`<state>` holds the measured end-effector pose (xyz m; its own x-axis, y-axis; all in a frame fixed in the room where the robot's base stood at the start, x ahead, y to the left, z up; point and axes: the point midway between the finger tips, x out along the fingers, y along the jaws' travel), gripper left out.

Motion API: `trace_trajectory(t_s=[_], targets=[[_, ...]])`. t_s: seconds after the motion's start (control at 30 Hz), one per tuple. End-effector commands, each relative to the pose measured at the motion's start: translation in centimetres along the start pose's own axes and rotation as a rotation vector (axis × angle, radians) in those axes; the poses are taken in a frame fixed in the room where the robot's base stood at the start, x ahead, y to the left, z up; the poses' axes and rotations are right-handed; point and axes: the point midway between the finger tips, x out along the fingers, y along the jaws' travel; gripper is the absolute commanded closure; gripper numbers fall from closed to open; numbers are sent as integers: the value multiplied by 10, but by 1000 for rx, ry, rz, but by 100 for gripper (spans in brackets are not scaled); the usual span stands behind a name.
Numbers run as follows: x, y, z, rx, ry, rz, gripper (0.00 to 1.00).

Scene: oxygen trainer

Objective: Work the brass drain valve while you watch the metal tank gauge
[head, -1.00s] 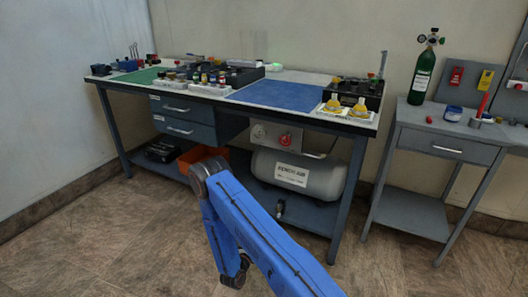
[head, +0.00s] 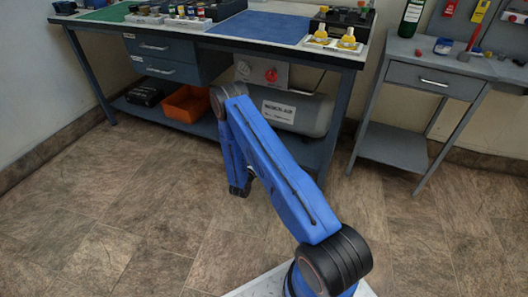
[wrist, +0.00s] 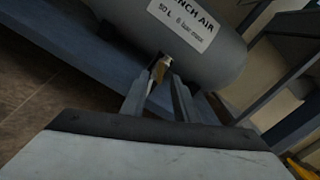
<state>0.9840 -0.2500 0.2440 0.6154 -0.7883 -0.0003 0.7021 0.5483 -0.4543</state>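The grey metal tank (head: 300,110), labelled as air, lies on the bench's lower shelf, partly behind my arm. It fills the top of the wrist view (wrist: 205,55). A small brass-coloured piece, the drain valve (wrist: 159,68), hangs below the tank in the wrist view. My gripper (wrist: 165,77) points at it with its two fingers apart, and the valve shows at the fingertips, nearer the left finger. I cannot tell whether they touch. The head view does not show the valve or fingertips clearly. A round dial-like disc (head: 243,71) shows above the tank; no reading is legible.
A panel with a red knob (head: 271,75) stands behind the tank. An orange bin (head: 188,103) and a black case (head: 144,91) share the shelf (head: 145,110). A side table (head: 395,147) stands to the right. The floor in front is clear.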

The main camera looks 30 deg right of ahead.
Motion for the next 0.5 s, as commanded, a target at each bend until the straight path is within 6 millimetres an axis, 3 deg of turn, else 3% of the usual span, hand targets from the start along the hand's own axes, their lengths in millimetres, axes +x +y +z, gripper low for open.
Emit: trace_trajectory(t_s=[0.2, 0.5], targets=[[26, -1, 0, 0, 0, -2, 73], [33, 0, 0, 0, 0, 0, 73]])
